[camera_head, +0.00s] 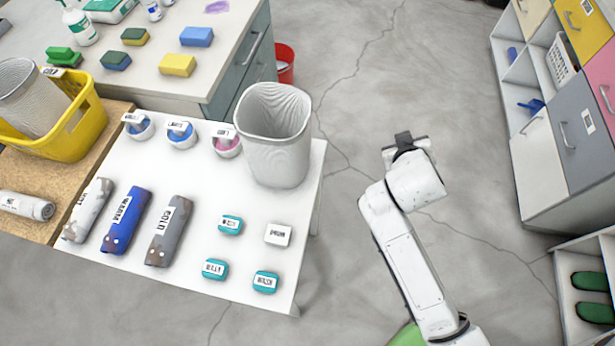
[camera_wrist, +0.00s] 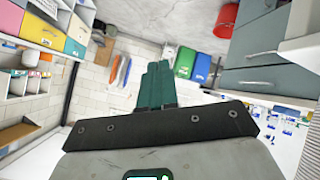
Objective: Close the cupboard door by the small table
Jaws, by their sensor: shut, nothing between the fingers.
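The small white table (camera_head: 200,270) stands left of my arm, with rolls, jars, small boxes and a grey bin on it. Behind it is a grey-teal cupboard (camera_head: 243,65) with a light worktop and metal handles. Its fronts also show at the upper right of the wrist view (camera_wrist: 265,42). I cannot tell which door is ajar. My gripper (camera_head: 404,137) is over open floor, right of the table and apart from both. In the wrist view its green fingers (camera_wrist: 157,85) are together and empty.
A grey bin (camera_head: 274,135) stands at the table's right edge. A red bin (camera_head: 285,62) is beside the cupboard. A unit with yellow, grey and pink doors (camera_head: 575,130) stands at the right, with a shoe rack (camera_head: 565,310) below. The floor between is clear.

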